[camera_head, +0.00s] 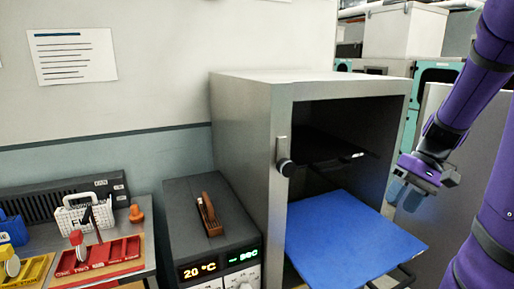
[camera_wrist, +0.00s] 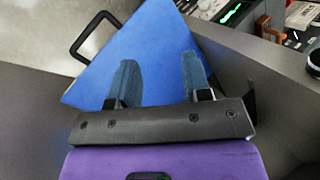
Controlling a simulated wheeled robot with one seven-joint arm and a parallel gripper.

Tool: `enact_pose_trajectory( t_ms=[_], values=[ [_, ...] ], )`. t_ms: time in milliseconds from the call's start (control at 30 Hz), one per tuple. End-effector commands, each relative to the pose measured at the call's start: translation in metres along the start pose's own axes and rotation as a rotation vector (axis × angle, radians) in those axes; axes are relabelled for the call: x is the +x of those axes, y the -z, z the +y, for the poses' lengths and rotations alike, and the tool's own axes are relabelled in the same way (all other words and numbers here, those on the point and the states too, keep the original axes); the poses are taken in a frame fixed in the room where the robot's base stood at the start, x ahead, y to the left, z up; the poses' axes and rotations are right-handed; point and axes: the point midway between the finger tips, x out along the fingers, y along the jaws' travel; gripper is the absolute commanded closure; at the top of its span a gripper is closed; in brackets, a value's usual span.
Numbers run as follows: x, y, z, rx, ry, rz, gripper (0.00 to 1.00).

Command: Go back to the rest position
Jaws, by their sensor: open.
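My gripper (camera_head: 405,193) is at the right of the head view, on my purple arm, just right of the open grey cabinet. In the wrist view its two blue-grey fingers (camera_wrist: 160,80) stand apart with nothing between them. It is open and empty. The blue tray (camera_wrist: 150,35) lies beyond the fingers in the wrist view. The tray also shows in the head view (camera_head: 345,240), sticking out of the cabinet's front, and its top is bare.
The grey cabinet (camera_head: 245,130) has a dark upper shelf (camera_head: 325,145). Left of it stands a control box (camera_head: 185,215) reading 20 °C, with a brown-handled object on top. A red rack (camera_head: 100,258), a white basket (camera_head: 85,215) and an orange piece (camera_head: 136,213) sit on the left bench.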

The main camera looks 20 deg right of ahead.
Motion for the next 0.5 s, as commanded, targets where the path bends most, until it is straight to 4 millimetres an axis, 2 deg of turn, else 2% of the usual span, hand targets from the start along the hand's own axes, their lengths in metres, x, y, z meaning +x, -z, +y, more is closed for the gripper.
enact_pose_trajectory(
  t_ms=[33,200,500],
  values=[
    [-0.002,-0.004,-0.018,-0.033,-0.042,0.011,0.56],
    [-0.006,-0.022,-0.065,-0.111,-0.169,0.058,0.56],
    [-0.010,-0.065,-0.132,-0.259,-0.333,0.213,0.56]
  ],
)
